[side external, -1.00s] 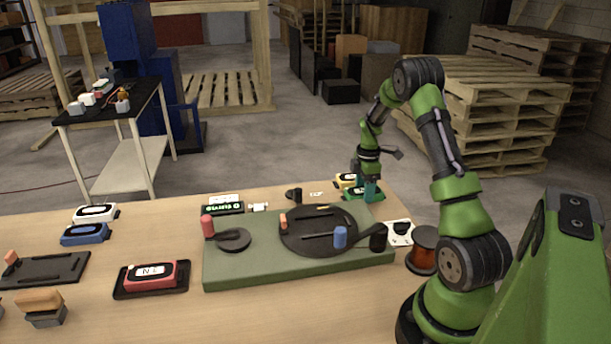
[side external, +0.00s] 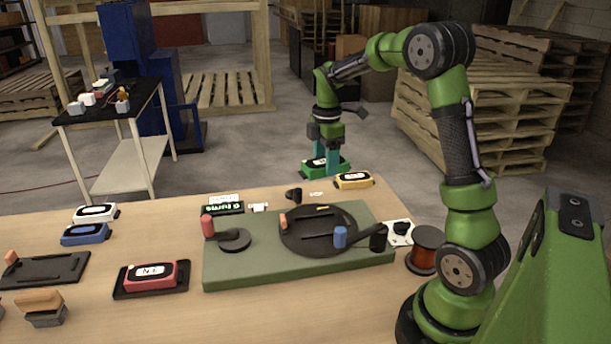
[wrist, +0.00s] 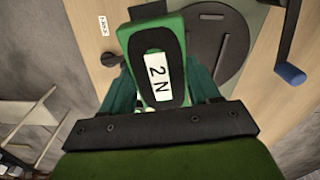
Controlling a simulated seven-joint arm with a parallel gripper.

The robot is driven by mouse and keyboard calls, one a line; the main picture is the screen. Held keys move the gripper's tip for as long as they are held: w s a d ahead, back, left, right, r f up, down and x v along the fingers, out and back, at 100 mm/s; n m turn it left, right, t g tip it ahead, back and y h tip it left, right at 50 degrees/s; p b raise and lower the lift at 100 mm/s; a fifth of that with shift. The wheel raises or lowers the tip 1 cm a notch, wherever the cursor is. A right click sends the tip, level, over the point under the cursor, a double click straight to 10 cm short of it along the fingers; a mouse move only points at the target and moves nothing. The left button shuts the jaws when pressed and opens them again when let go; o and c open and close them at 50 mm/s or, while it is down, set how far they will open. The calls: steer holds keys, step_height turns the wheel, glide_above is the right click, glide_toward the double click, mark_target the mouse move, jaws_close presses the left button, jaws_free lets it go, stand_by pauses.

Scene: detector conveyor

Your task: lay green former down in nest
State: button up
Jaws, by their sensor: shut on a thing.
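The green former (side external: 316,174) has a black oval top with a white label that reads "2 N" in the wrist view (wrist: 157,76). My gripper (side external: 327,158) is shut on it, with a teal finger at each side. It holds the former level, in the air above the back of the table, behind the green base (side external: 300,274). On this base sits a round black plate (side external: 318,243) with a slot, an orange peg and a blue knob. A black fixture (side external: 45,270) with an orange knob lies at far left. Which one is the nest I cannot tell.
A yellow former (side external: 353,181) stands near the back edge. A red former (side external: 152,275) lies in a black tray at left; blue (side external: 85,235) and white (side external: 95,213) formers stand behind it. A copper spool (side external: 425,250) is at right. A small display (side external: 223,207) stands behind the base.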

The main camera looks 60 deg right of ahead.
glide_above(318, 226)
steer(key=w+d, duration=0.2)
steer(key=s+a+m, duration=0.2)
step_height(318, 226, down, 10)
steer(key=shift+f, duration=0.1)
